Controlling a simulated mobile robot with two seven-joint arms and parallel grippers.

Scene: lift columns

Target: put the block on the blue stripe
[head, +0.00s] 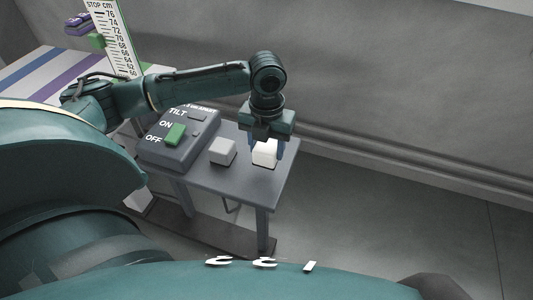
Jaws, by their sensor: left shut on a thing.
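A white block (264,155) is near the right end of a small grey table (236,175). My left gripper (267,148) points down from above and is shut on this white block, a finger on each side. I cannot tell if the block is touching the table or just above it. A blue stripe (38,64) runs across a pale striped table at the far left, well away from the gripper. My right gripper is not in view.
A light grey block (222,151) stands left of the white one. A grey control box (178,140) with a green switch and TILT, ON, OFF labels is beside it. A purple stripe (62,80) lies near the blue one. An upright ruler (113,35) stands behind my left arm.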

